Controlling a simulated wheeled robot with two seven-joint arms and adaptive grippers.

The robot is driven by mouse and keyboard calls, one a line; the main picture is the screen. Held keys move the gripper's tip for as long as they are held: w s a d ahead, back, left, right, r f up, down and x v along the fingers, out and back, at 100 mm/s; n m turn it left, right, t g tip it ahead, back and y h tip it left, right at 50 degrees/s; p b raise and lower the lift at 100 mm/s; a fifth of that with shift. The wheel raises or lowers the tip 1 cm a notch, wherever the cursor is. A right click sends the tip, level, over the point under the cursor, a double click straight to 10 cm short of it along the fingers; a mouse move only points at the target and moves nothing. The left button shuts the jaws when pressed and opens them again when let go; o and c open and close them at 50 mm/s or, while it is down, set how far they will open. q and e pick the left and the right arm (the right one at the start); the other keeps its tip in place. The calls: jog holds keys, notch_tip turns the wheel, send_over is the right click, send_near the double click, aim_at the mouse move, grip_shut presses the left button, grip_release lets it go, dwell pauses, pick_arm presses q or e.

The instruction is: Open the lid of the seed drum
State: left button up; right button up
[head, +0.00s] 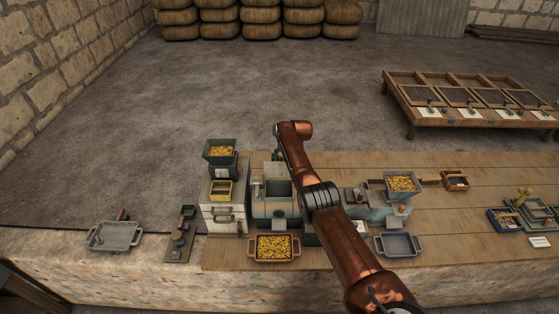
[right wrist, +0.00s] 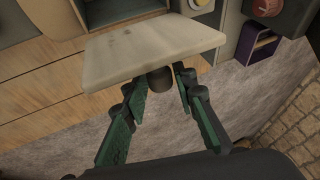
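The seed drum (head: 273,208) is a rounded blue-grey body with tan bands on the bench, left of my right arm in the head view. A grey plate (head: 278,187) on its top looks like the lid; its angle is unclear. My right gripper (right wrist: 158,92) has its green-padded fingers apart in the right wrist view. A pale flat board (right wrist: 155,50) lies just beyond the fingertips; I cannot tell if it is the lid. A dark stub (right wrist: 160,80) shows below it, between the fingertips; contact is unclear. My left gripper is out of view.
A grey cabinet (head: 221,219) stands left of the drum. A seed tray (head: 274,248) sits in front of it, and a blue tray (head: 398,244) lies to the right. A seed-filled hopper (head: 400,186) stands farther right. The wooden bench top (head: 450,220) has clear room there.

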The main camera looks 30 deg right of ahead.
jog(key=shift+o, duration=1.1)
jog(key=shift+a+f, duration=0.1)
jog(key=shift+f, duration=0.1)
jog(key=shift+s, duration=0.1)
jog(key=shift+a, duration=0.1)
jog(key=v, duration=1.2)
